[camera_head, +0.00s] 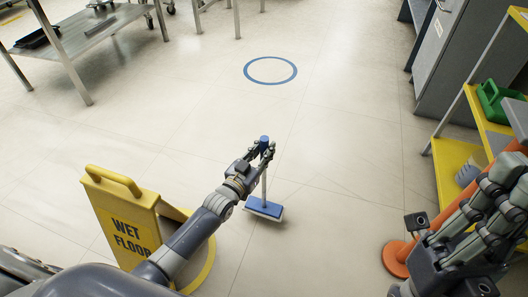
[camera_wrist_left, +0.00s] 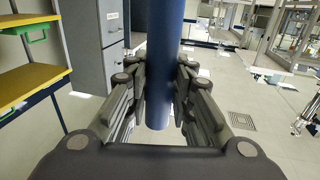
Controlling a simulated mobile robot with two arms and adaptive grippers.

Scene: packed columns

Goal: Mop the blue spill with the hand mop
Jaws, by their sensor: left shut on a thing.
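My left gripper (camera_head: 262,150) is shut on the blue upper handle of the hand mop (camera_head: 264,208). The mop stands upright, its blue head with a pale underside at or just above the floor; contact is unclear. In the left wrist view the blue handle (camera_wrist_left: 162,70) runs between the fingers of my left gripper (camera_wrist_left: 160,95). A thin blue ring (camera_head: 270,70) lies on the floor beyond the mop, with plain floor inside; no filled blue patch shows. My right gripper (camera_head: 490,205) is at the right edge, away from the mop; its finger opening is unclear.
A yellow shelf (camera_head: 455,165), grey cabinet (camera_head: 460,60) and orange round base (camera_head: 397,259) are right. A metal table (camera_head: 95,30) is upper left. Middle floor is clear.

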